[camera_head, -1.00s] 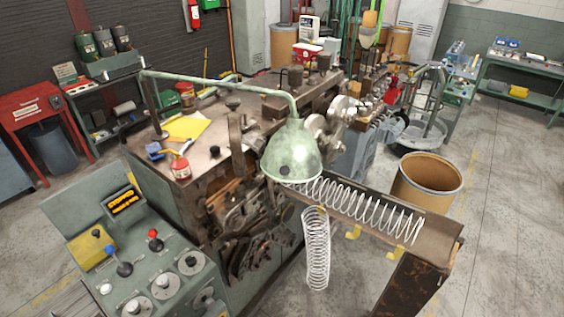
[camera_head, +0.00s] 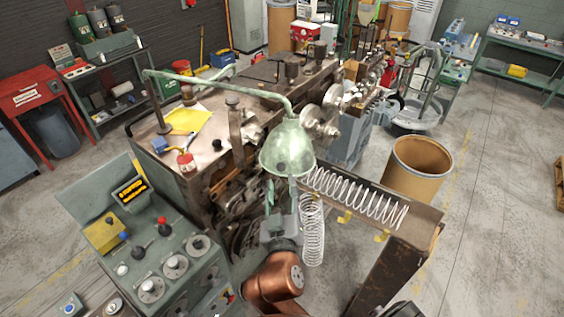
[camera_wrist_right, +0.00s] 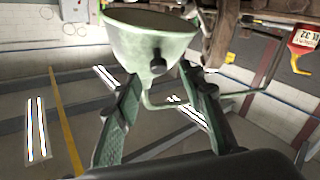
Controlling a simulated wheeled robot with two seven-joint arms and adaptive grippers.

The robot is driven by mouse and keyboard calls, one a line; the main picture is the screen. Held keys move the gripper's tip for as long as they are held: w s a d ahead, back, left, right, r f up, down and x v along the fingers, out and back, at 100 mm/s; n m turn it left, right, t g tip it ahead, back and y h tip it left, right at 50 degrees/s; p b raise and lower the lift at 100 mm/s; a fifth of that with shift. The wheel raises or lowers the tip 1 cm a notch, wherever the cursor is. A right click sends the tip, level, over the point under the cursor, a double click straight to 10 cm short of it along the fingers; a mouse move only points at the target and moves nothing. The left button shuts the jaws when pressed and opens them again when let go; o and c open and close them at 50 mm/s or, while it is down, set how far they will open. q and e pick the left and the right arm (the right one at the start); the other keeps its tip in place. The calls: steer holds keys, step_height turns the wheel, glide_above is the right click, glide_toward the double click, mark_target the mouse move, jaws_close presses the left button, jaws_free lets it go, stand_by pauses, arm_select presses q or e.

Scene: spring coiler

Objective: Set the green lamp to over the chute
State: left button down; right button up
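The green lamp (camera_head: 287,148) hangs shade-down from a long bent arm above the machine's front right corner, beside the upper left end of the chute (camera_head: 428,213). A coil spring (camera_head: 357,196) lies in the chute. My right gripper (camera_head: 282,192) is just below the shade, pointing up. In the right wrist view, the lamp shade (camera_wrist_right: 150,40) fills the space ahead, and its dark knob (camera_wrist_right: 157,64) is between the open fingertips (camera_wrist_right: 160,76). I cannot tell whether they touch it. My left gripper is not in view.
A second spring (camera_head: 312,230) hangs down beside the chute, close to the right of my gripper. A control panel (camera_head: 150,250) with knobs and levers stands at lower left. A brown drum (camera_head: 418,170) stands behind the chute. The floor at right is open.

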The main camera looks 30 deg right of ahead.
mark_target(282, 170)
steer(key=p+x, duration=0.2)
steer(key=x, duration=0.4)
steer(key=shift+w+d+r, duration=0.2)
steer(key=shift+w+d, duration=0.05)
steer(key=shift+d, duration=0.05)
steer(key=shift+w+d+f, duration=0.1)
steer(key=shift+w+d, duration=0.1)
steer(key=shift+w, duration=0.2)
jaws_close()
